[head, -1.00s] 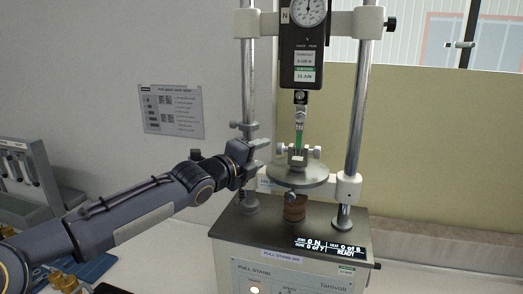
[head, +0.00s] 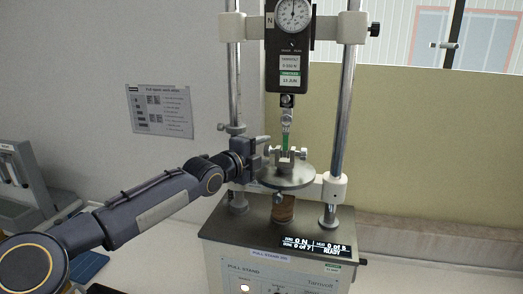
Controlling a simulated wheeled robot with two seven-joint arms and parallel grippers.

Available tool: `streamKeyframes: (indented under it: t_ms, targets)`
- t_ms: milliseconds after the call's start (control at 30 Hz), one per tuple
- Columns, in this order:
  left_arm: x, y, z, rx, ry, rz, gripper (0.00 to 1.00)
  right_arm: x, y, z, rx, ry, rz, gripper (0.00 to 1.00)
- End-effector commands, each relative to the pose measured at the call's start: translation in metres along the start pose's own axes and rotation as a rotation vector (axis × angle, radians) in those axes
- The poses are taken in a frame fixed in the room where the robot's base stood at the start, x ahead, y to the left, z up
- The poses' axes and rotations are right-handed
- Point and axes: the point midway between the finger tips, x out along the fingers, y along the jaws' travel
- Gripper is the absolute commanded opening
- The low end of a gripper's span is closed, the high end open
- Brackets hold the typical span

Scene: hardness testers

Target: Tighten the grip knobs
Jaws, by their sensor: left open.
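A small metal clamp (head: 285,162) sits on the round plate (head: 287,178) of the pull stand. It has a grip knob on its right (head: 302,152) and another on its left (head: 268,151). A green strip (head: 284,142) runs upright from this clamp to the upper grip (head: 287,114) under the gauge. My left gripper (head: 262,151) is open, its fingers pointing right, close to the left grip knob. I cannot tell whether it touches the knob. My right gripper is out of view.
The force gauge (head: 293,50) hangs between two steel columns (head: 341,115). The stand's base carries a display (head: 314,245) reading 0 N and READY. A notice (head: 160,111) is on the wall. A grey rack (head: 22,180) stands at the far left.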

Motion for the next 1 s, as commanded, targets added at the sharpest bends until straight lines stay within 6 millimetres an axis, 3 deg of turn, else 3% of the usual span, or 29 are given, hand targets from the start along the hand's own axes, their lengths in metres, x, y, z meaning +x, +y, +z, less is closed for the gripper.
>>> streamKeyframes:
  t_ms: [133,467,767,1000]
  targets:
    - [-0.0002,0.0003,0.0002,0.001,0.000,0.000,0.49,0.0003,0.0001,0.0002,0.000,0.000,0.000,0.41]
    - [-0.0004,0.0003,0.0003,0.001,0.000,0.000,0.06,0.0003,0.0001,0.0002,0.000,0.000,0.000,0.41]
    - [-0.0002,-0.0005,0.0007,-0.014,-0.001,0.036,0.05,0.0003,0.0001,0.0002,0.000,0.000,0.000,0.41]
    - [0.0002,-0.0036,0.0000,-0.068,0.000,0.163,0.05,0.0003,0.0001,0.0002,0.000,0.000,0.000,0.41]
